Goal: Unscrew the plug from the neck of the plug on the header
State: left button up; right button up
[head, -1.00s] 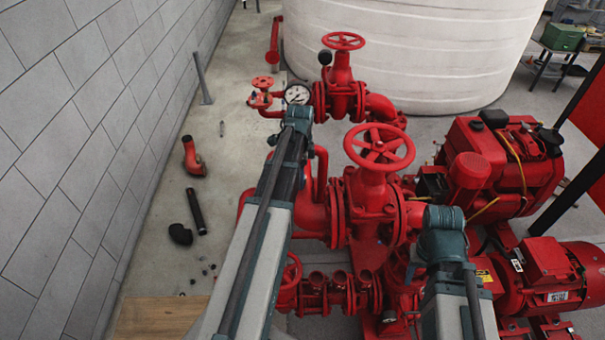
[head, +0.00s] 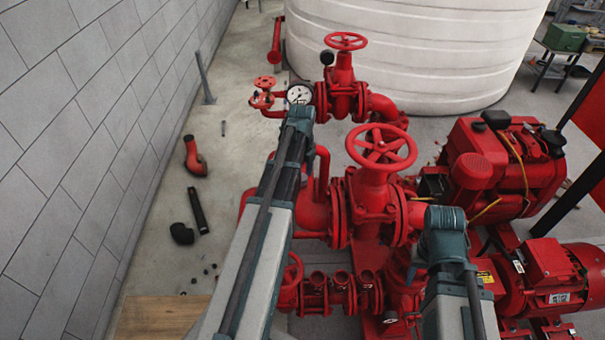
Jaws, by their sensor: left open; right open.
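The red header (head: 334,298) is a low pipe with several short round necks along its top, at the lower middle of the head view between my two arms. I cannot tell which neck carries the plug; the plug is too small or hidden to make out. My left arm reaches up from the bottom and its teal joint covers the area just below the gauge. My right arm comes in from the lower right, its teal joint right of the large valve. Neither gripper shows; both are hidden behind my arms or outside the view.
A large red valve with handwheel (head: 381,148) rises behind the header. A smaller valve (head: 342,92) and a pressure gauge (head: 299,94) stand further back. A red engine (head: 505,165) and motor (head: 545,275) fill the right. Loose pipe pieces (head: 197,209) lie on the left floor.

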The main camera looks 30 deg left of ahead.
pick_arm(q)
jog(key=m, duration=0.4)
jog(key=shift+m, duration=0.4)
jog(key=m, duration=0.4)
jog(key=shift+r, duration=0.1)
dwell(0.4)
grip_shut()
jog(key=n, duration=0.4)
dwell(0.4)
